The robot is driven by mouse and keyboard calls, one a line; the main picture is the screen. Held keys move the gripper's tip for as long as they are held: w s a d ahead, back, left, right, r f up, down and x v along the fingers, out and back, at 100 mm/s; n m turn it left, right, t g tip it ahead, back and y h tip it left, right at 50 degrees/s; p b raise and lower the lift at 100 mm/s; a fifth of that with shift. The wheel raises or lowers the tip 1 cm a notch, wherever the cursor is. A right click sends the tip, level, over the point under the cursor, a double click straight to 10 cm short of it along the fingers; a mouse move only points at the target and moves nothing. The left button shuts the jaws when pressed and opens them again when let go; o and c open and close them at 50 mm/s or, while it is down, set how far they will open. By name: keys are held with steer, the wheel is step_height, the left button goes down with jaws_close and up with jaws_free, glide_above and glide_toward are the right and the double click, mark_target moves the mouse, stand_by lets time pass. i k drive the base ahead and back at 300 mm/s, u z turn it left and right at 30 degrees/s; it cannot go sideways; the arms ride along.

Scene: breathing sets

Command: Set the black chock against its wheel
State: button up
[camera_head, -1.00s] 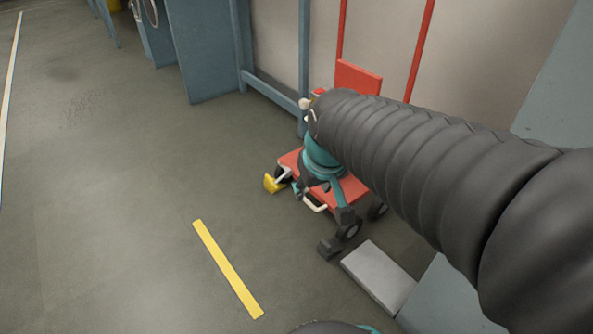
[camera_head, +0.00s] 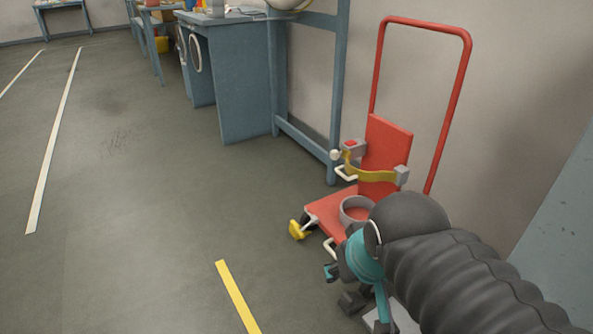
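The black chock (camera_head: 352,302) is a small dark block on the floor by the near front corner of the red cart (camera_head: 388,146). Its wheel is mostly hidden behind my gripper, so I cannot tell whether they touch. My gripper (camera_head: 356,298) has teal-tipped fingers spread apart, one left of the chock and one right of it in the picture. I see nothing held, and I cannot tell how high the fingers are above the floor. A yellow chock (camera_head: 298,229) sits by the cart's other front wheel.
The cart carries a grey ring (camera_head: 356,208) and a yellow strap (camera_head: 372,174). A grey plate (camera_head: 400,318) lies partly hidden under my arm. A blue bench (camera_head: 240,85) stands behind left. The floor left of the yellow stripe (camera_head: 237,297) is clear.

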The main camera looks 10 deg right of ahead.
mark_target(351, 303)
steer(key=z, duration=0.55)
steer(key=k, duration=1.3)
steer(key=u, duration=0.55)
